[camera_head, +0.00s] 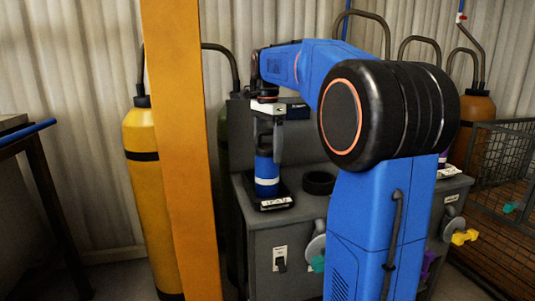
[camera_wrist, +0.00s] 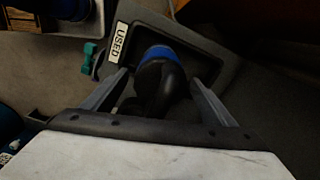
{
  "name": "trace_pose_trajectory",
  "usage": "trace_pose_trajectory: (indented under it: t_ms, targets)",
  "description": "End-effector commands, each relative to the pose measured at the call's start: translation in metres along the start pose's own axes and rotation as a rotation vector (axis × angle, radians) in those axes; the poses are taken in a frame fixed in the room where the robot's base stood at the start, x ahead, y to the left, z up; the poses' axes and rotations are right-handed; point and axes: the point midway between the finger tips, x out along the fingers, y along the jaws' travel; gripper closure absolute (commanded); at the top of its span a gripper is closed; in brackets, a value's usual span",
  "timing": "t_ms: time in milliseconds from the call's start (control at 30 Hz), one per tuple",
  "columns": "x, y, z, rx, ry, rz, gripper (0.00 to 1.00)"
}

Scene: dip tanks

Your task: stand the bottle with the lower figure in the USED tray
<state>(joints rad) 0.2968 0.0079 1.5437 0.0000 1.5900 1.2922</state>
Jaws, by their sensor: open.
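A blue bottle (camera_head: 266,178) with a white band stands upright in a small black tray (camera_head: 286,193) on the grey cabinet. In the wrist view the tray (camera_wrist: 205,48) carries a label reading USED, and the bottle (camera_wrist: 160,54) shows its blue shoulder and dark top inside it. My gripper (camera_head: 265,143) is over the bottle's top. In the wrist view its fingers (camera_wrist: 158,84) are spread on either side of the bottle's dark upper part, with gaps visible. No figure on the bottle is readable.
A dark ring-shaped holder (camera_head: 319,183) sits right of the tray. An orange post (camera_head: 180,150) and a yellow gas cylinder (camera_head: 148,190) stand at the left. A wire cage (camera_head: 500,160) is at the right. My arm hides the cabinet's middle.

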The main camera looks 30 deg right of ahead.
Motion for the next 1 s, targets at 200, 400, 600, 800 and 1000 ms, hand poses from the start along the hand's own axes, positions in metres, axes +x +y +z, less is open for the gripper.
trace_pose_trajectory:
  t_ms: [200,400,600,800,1000]
  targets:
    - [-0.043,-0.001,0.0,0.0,0.001,-0.004,0.21]
    - [-0.078,-0.001,0.0,0.0,0.001,-0.002,0.21]
    - [-0.099,0.0,0.0,0.0,0.0,-0.001,0.21]
    - [-0.104,0.0,0.0,0.0,0.0,0.0,0.21]
    - [-0.104,0.0,0.0,0.0,0.0,0.0,0.21]
